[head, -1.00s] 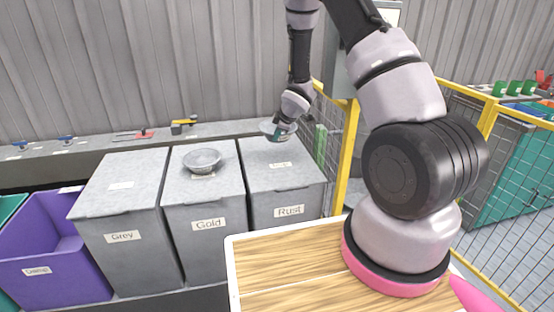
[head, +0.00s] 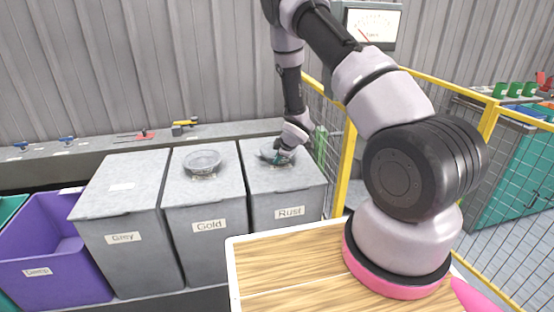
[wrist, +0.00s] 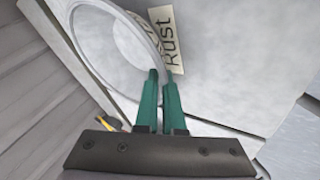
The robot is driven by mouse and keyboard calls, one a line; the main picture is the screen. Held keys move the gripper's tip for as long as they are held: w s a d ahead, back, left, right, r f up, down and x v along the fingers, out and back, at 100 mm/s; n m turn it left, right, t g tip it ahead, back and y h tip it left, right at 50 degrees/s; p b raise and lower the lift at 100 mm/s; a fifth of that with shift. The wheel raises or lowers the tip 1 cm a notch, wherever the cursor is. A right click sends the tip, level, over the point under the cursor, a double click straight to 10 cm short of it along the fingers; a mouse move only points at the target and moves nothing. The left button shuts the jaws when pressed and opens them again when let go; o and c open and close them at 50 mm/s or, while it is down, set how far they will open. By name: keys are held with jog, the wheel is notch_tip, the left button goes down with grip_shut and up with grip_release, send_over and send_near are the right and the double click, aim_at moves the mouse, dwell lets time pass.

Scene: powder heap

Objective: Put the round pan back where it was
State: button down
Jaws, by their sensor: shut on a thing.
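The round pan (head: 268,152) is a shallow grey dish at the lid of the bin labelled Rust (head: 290,212). My gripper (head: 282,158) is shut on the pan's near rim. In the wrist view, the teal fingertips (wrist: 161,85) pinch the rim of the pan (wrist: 88,45), beside the lid's Rust label (wrist: 168,40). The pan looks close to level and very low over the lid; I cannot tell whether it touches. A second round pan (head: 203,163) stands on the lid of the bin labelled Gold (head: 209,225).
The Grey bin (head: 122,238) has a bare lid, and a purple open bin (head: 45,265) stands left of it. A ledge (head: 90,147) with several small tools runs behind. A yellow-framed mesh fence (head: 345,165) stands right of the Rust bin. A wooden tabletop (head: 290,265) is in front.

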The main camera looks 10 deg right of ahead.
jog(key=c, duration=1)
grip_release()
jog(key=shift+f, duration=0.15)
jog(key=shift+s+r, duration=0.1)
jog(key=shift+r, duration=0.3)
jog(key=v, duration=1.1)
jog(key=shift+s+r, duration=0.2)
jog(key=shift+s, duration=0.1)
